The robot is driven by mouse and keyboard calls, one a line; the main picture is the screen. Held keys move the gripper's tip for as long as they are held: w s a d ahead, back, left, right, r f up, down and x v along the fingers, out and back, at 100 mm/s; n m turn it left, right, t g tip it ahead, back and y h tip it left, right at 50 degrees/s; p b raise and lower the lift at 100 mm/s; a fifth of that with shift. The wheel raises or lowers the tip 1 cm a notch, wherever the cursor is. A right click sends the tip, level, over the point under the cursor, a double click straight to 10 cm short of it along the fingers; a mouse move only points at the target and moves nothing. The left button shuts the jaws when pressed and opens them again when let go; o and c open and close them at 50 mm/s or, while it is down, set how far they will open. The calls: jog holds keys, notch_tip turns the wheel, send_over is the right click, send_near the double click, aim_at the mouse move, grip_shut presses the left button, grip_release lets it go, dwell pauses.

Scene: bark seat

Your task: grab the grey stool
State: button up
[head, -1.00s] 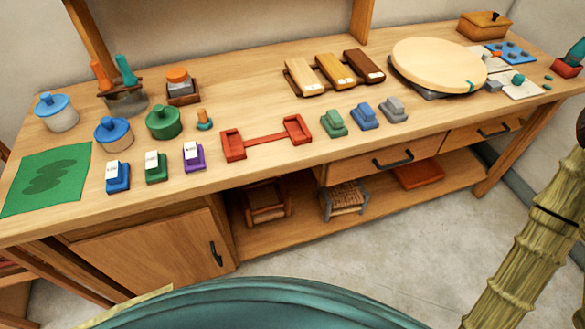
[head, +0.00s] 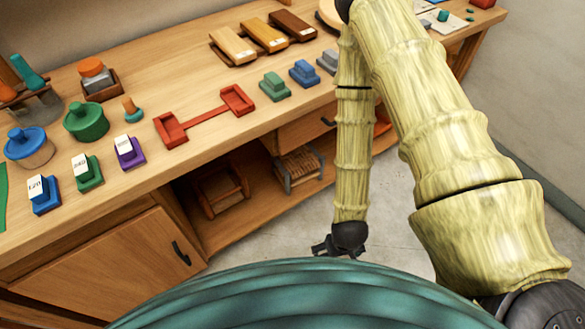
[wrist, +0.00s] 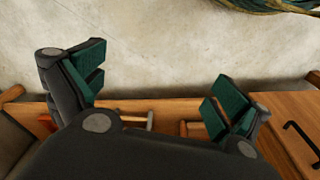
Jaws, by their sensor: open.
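The grey stool (head: 300,170) is small, with grey legs and a woven tan seat. It stands on the bench's lower shelf in the head view, to the right of a brown stool (head: 220,190). My gripper (head: 336,248) hangs low in front of the shelf, below and to the right of the grey stool and apart from it. In the wrist view my gripper (wrist: 160,90) has its dark green finger pads spread wide with nothing between them. Wooden bars show low between the fingers there; I cannot tell which stool they belong to.
The lower shelf edge (wrist: 170,104) crosses the wrist view below bare floor (wrist: 160,45). A cabinet door (head: 120,265) with a black handle is left of the stools. The bench top above holds coloured blocks, jars and a red bracket (head: 205,117).

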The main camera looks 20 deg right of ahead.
jog(key=w+a+f+t+h+b, duration=0.1)
jog(key=w+f+b, duration=0.6)
jog(key=w+b, duration=0.25)
jog(key=w+a+f+t+b, duration=0.1)
jog(key=w+f+t+b, duration=0.1)
jog(key=w+f+b, duration=0.6)
jog(key=m+b, duration=0.1)
jog(key=b, duration=2.2)
send_near(292, 185)
jog(key=shift+y, duration=0.3)
jog(key=shift+d+b+x, duration=0.2)
jog(key=shift+b+x, duration=1.45)
jog(key=shift+x, duration=0.15)
jog(key=shift+d+b+x, duration=0.2)
jog(key=shift+b+x, duration=1.45)
jog(key=shift+x, duration=0.15)
jog(key=shift+r, duration=0.15)
grip_shut()
